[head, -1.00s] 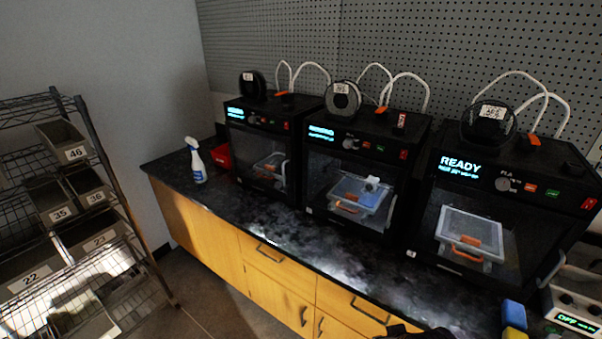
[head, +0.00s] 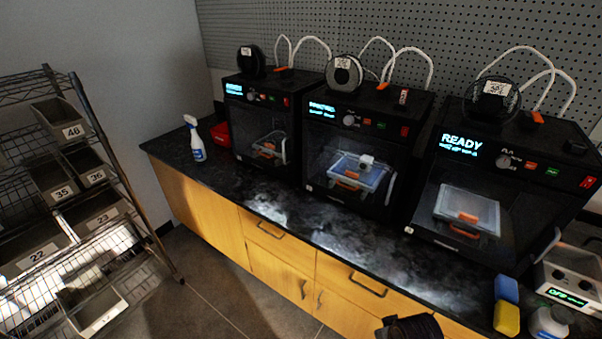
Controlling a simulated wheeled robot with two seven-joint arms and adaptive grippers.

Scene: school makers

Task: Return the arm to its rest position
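Neither of my grippers shows its fingers in the head view. A dark rounded part, which looks like a piece of my own arm, shows at the bottom edge in front of the counter (head: 230,188). I cannot tell which arm it belongs to.
Three black 3D printers stand on the counter: left (head: 258,112), middle (head: 322,122) and right (head: 572,152), the right reading READY. A spray bottle (head: 196,143), a red bin (head: 221,135), a blue-yellow sponge (head: 507,304) and a white bottle (head: 549,322) share it. A wire rack (head: 122,175) holds numbered bins.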

